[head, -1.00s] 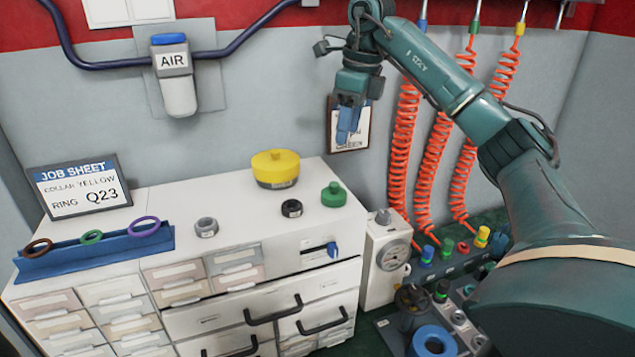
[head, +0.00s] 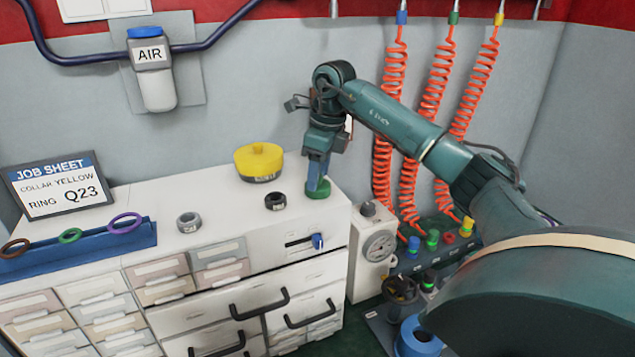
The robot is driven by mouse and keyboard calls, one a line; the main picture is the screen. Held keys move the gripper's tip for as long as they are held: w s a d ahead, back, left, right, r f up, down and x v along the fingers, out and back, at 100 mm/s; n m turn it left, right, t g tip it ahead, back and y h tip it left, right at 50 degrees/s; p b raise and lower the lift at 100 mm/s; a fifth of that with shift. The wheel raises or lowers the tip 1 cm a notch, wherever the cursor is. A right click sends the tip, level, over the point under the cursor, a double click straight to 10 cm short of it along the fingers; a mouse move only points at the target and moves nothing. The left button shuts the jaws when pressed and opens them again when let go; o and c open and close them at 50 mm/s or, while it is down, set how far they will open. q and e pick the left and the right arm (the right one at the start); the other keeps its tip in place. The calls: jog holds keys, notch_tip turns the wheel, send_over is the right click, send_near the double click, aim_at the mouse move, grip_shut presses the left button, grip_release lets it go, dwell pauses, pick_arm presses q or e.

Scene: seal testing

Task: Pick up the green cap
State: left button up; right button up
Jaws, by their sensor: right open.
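The green cap (head: 318,193) sits on the white cabinet top near its right end. Only its lower part shows. My right gripper (head: 317,184) points down over the cap, and its blue fingers hide the cap's upper part. The gripper is open; I cannot tell whether the fingers touch the cap. My left gripper is not in view.
A blue rack (head: 100,243) holds coloured rings. A gauge box (head: 372,256) stands right of the cabinet, below orange coiled hoses (head: 388,140).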

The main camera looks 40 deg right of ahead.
jog(key=shift+f, duration=0.1)
jog(key=shift+c, duration=0.4)
grip_shut()
